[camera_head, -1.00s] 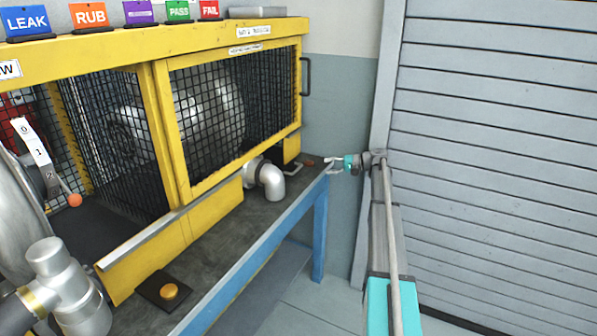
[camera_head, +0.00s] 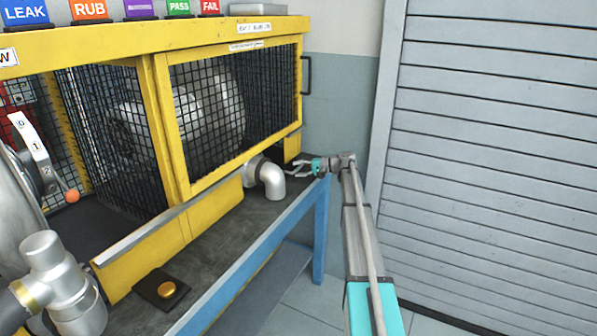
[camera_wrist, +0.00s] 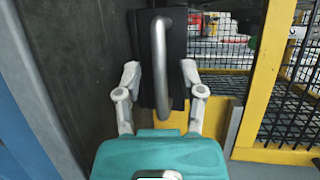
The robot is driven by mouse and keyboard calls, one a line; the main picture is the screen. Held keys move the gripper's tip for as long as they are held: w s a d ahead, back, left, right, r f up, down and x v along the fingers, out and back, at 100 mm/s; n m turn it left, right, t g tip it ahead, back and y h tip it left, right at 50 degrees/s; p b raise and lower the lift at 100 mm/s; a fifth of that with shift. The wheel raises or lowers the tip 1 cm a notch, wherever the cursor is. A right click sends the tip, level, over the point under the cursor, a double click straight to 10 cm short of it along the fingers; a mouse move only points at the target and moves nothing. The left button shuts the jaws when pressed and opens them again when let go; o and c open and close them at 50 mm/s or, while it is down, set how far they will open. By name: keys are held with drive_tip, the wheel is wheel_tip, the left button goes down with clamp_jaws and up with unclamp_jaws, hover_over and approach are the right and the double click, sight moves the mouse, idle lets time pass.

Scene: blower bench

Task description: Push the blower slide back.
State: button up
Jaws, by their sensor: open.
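A dark block (camera_wrist: 176,88) with a bent silver handle (camera_wrist: 160,65), which looks like the blower slide, is at the top middle of the wrist view. My gripper (camera_wrist: 160,80) is open, with one finger on each side of the handle. I cannot tell whether either finger touches it. In the head view my gripper (camera_head: 296,168) is at the far right end of the bench, close to the yellow cage. There it hides most of the handle. The blower (camera_head: 205,110) is a rounded silver body behind the cage mesh.
The yellow cage frame (camera_head: 159,130) stands on the dark bench top (camera_head: 215,220), with blue legs (camera_head: 320,230). A silver pipe elbow (camera_head: 272,182) sticks out left of my gripper. A yellow button (camera_head: 168,289) is at the front. A grey shutter (camera_head: 500,150) is on the right.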

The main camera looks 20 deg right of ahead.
drive_tip(key=shift+w+a, duration=0.1)
drive_tip(key=shift+a, duration=0.05)
clamp_jaws()
idle(0.4)
drive_tip(key=w+a, duration=0.4)
drive_tip(key=w, duration=0.1)
drive_tip(key=shift+w+a, duration=0.1)
drive_tip(key=shift+w, duration=0.1)
drive_tip(key=shift+s, duration=0.1)
drive_tip(key=shift+c, duration=1.3)
unclamp_jaws()
drive_tip(key=shift+s, duration=0.1)
drive_tip(key=shift+o, duration=1.3)
